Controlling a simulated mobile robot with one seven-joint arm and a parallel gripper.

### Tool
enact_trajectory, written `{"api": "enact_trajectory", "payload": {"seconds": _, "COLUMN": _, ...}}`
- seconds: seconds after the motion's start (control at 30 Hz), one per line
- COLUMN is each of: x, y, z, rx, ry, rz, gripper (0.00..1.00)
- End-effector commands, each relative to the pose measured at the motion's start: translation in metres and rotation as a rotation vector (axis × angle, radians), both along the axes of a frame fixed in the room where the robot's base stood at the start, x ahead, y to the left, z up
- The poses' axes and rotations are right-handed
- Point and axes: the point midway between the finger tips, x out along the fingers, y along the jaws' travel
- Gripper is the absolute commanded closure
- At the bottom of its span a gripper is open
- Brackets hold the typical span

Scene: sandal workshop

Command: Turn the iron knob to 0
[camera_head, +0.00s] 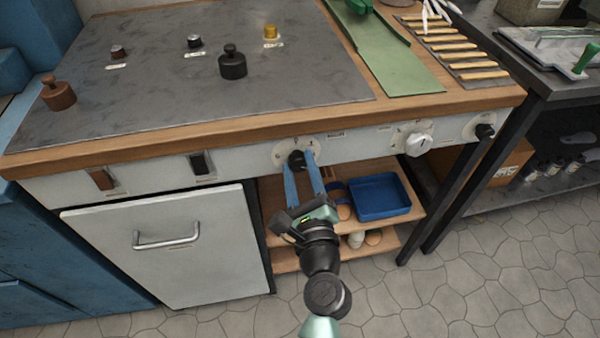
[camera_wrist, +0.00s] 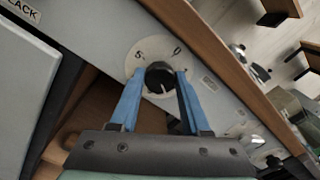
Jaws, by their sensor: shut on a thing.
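A black knob (camera_head: 296,160) sits on a round pale dial on the front panel of the bench. It also shows in the wrist view (camera_wrist: 159,77), where the dial (camera_wrist: 137,56) carries the marks 5 at upper left and 0 at upper right. My gripper (camera_head: 303,163) has its blue fingers on either side of this knob and is shut on it; its fingers fill the lower middle of the wrist view (camera_wrist: 157,92). A small pale mark shows on the lower part of the knob's face. The knob's lower side is partly hidden by the fingers.
Along the panel are a white knob (camera_head: 418,143), a smaller black knob (camera_head: 485,131), and red (camera_head: 103,179) and black (camera_head: 201,163) switches. Below, a blue tray (camera_head: 380,196) sits on a shelf beside a grey door (camera_head: 168,250). Weights stand on the grey top (camera_head: 150,100).

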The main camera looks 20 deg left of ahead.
Motion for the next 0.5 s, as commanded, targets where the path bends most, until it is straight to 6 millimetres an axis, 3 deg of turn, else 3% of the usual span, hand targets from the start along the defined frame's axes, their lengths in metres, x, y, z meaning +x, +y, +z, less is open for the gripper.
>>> {"api": "enact_trajectory", "payload": {"seconds": 0.5, "x": 0.0002, "y": -0.0008, "z": -0.0045, "rx": -0.408, "ry": -0.277, "rz": -0.002, "gripper": 1.0}}
